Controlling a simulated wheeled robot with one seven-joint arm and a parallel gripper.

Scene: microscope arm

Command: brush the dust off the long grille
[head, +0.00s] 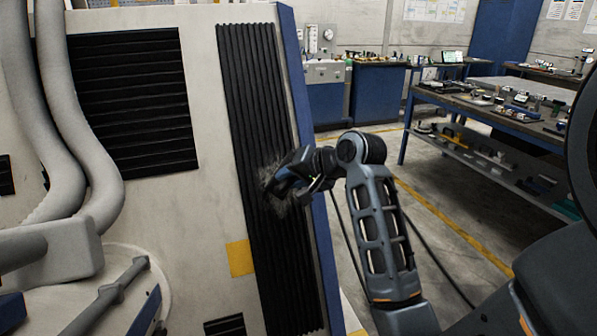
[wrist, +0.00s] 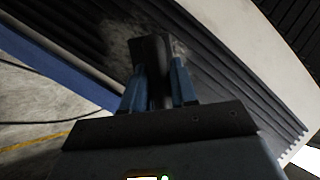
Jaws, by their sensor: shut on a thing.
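The long grille (head: 252,95) is a tall black ribbed strip on the right side of the cream panel in the head view. It runs diagonally in the wrist view (wrist: 235,88). A pale grey patch of dust (head: 270,200) lies around its middle. My gripper (head: 283,182) is in front of this patch, at the grille's right half. In the wrist view its blue fingers are shut on a dark brush (wrist: 150,52), which points at the grille beside greyish dust (wrist: 181,47). The brush's bristles are hidden, and I cannot tell whether they touch the ribs.
A wider black grille (head: 135,100) is at the upper left of the panel. Thick grey hoses (head: 75,120) hang at the far left. The panel's blue edge (head: 318,215) borders the long grille. A cluttered workbench (head: 490,108) stands right, beyond open floor.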

